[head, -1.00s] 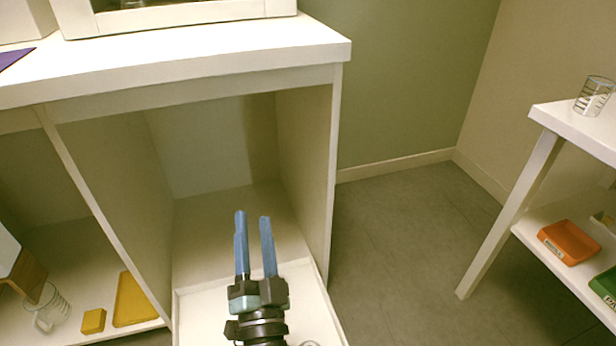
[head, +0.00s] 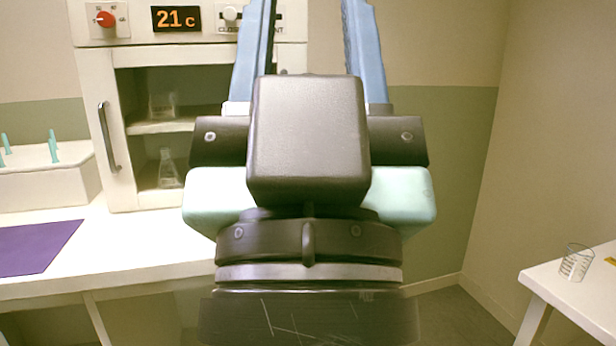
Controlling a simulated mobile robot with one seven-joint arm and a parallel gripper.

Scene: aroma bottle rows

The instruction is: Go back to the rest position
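My gripper (head: 310,40) fills the middle of the head view, raised close to the camera and pointing up and away. Its two blue fingers stand wide apart with nothing visible between them.
The cabinet (head: 95,88) has a display reading 21 C and holds glassware. It stands on a white counter (head: 130,245) with a purple mat (head: 35,248). A white rack (head: 45,188) stands left. A beaker (head: 576,262) stands on a side table (head: 560,290) at right.

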